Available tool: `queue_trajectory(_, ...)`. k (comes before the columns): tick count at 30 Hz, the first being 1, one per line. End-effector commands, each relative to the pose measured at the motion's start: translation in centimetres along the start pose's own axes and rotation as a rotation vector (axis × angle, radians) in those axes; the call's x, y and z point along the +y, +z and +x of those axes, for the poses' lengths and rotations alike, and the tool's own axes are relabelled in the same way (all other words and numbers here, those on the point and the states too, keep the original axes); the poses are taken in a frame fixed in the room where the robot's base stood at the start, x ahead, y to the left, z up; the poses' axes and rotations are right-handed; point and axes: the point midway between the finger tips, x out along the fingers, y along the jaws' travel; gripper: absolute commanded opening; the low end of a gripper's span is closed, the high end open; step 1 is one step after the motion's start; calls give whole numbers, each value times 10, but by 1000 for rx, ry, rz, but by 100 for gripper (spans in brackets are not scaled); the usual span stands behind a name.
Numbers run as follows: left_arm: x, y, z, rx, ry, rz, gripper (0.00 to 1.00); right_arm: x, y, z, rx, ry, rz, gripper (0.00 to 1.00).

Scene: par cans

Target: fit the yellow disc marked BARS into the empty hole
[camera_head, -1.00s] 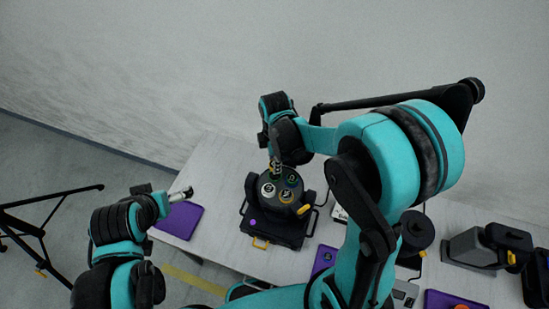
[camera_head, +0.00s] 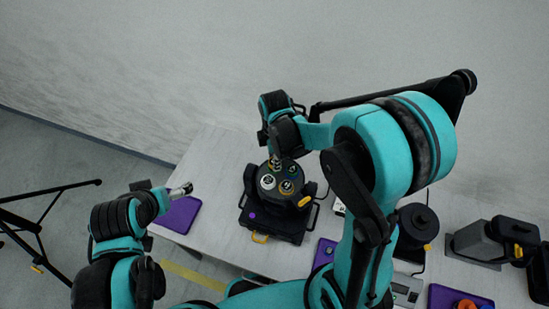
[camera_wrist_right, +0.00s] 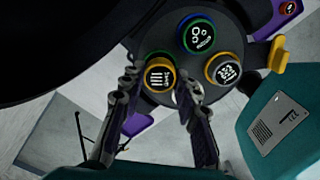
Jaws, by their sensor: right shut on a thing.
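The yellow-rimmed disc marked with bars (camera_wrist_right: 159,75) lies between the fingertips of my right gripper (camera_wrist_right: 157,80), which is shut on it. A green ring shows around part of it, at the round black par can's top face (camera_wrist_right: 165,27); I cannot tell if the disc is seated. A white disc (camera_head: 267,182) shows in the head view, where my right gripper (camera_head: 275,160) hides the face's far side. My left gripper (camera_head: 181,190) is away to the left; its jaw state is unclear.
The can stands on a black base (camera_head: 270,225) with a yellow front handle on a pale table (camera_head: 220,170). Purple mats (camera_head: 180,214) lie left and right of it. Another black lamp (camera_head: 416,222) and grey-black equipment (camera_head: 492,240) stand at the right.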

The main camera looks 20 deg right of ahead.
Motion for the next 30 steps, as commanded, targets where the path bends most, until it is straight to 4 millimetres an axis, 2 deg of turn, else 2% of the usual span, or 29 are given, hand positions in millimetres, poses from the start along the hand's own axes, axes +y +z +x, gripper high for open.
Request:
queue_trajectory(27,0,9,13,0,0,0,100,0,0,16,0,0,0,12)
queue_trajectory(28,0,9,12,0,0,0,100,0,0,15,0,0,0,36)
queue_trajectory(30,0,8,12,0,0,0,100,0,0,15,0,0,0,55)
